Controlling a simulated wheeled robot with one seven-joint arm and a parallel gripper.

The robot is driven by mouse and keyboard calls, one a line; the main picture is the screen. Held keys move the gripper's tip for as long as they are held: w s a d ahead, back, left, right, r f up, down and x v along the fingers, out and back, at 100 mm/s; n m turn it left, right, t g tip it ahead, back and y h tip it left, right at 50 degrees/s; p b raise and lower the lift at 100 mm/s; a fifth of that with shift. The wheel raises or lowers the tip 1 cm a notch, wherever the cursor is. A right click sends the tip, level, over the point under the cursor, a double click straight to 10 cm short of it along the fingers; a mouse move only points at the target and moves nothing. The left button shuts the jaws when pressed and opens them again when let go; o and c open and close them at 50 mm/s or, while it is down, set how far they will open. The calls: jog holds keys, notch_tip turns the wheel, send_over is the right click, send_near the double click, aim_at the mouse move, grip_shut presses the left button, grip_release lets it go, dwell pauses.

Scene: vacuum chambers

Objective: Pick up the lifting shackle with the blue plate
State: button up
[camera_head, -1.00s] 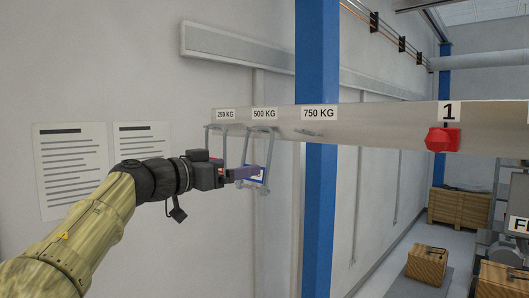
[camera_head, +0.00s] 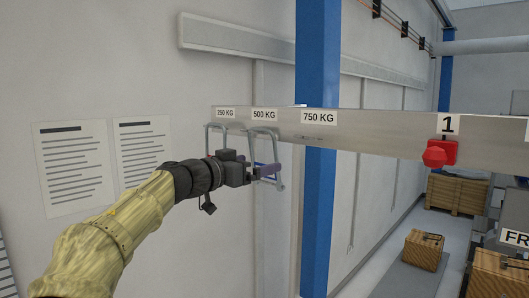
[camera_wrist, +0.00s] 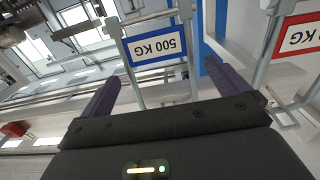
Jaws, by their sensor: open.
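The lifting shackle (camera_head: 277,150) hangs from the beam under the 500 KG label. Its blue-edged plate (camera_wrist: 157,46) reads 500 KG, upside down in the wrist view; my gripper mostly hides it in the head view. My gripper (camera_head: 268,171) is open at the shackle's lower part. In the wrist view, my purple fingers (camera_wrist: 160,85) stand on either side of the shackle's lower frame, apart from each other, with the plate beyond them. Whether either finger touches the shackle cannot be told.
A second shackle (camera_head: 208,140) hangs close by under the 250 KG label; its red-edged plate (camera_wrist: 300,35) shows in the wrist view. The beam (camera_head: 385,131) runs above, with a red knob (camera_head: 438,153) farther right. A blue column (camera_head: 318,215) stands just right.

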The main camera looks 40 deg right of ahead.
jog(key=shift+d, duration=0.9)
jog(key=shift+a, duration=0.1)
jog(key=c, duration=1.2)
jog(key=shift+r, duration=0.1)
jog(key=r, duration=0.3)
jog(key=a+r+b, duration=0.1)
jog(key=r, duration=0.2)
jog(key=shift+a+r, duration=0.15)
jog(key=shift+r, duration=0.15)
jog(key=a+b, duration=0.2)
jog(key=a, duration=0.2)
jog(key=a+b, duration=0.2)
jog(key=a, duration=0.3)
jog(key=s+a+b, duration=0.1)
jog(key=a+b, duration=0.1)
jog(key=a, duration=0.3)
jog(key=shift+b, duration=0.3)
